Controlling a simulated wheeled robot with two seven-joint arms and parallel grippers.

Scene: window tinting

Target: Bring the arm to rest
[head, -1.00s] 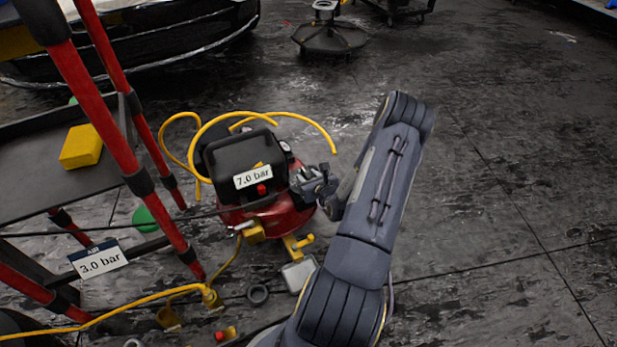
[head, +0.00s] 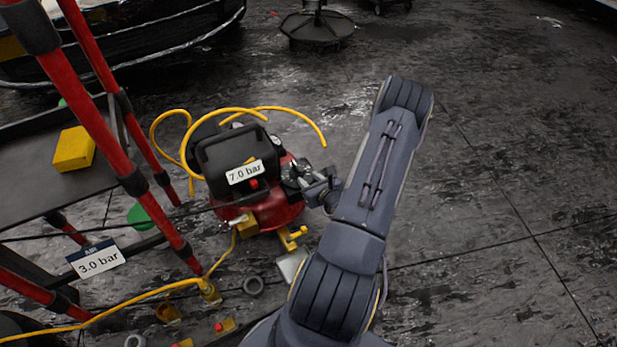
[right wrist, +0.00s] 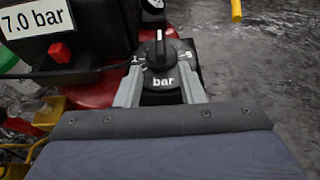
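My right gripper (head: 304,180) is at the right side of a red and black air compressor (head: 268,218). In the right wrist view, the two grey fingers of my right gripper (right wrist: 160,88) are spread apart. A black round regulator knob (right wrist: 161,60), marked "bar", shows between and just beyond the fingertips. I cannot tell whether the fingers touch it. The compressor's label (head: 245,173) reads 7.0 bar, and the label also shows in the right wrist view (right wrist: 35,24). My left gripper is not in view.
A red-framed cart (head: 100,110) with a yellow block (head: 73,149) stands at the left, with a 3.0 bar sign (head: 98,260). Yellow hoses (head: 140,298) and small fittings lie on the floor around the compressor. The dark floor at the right is clear.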

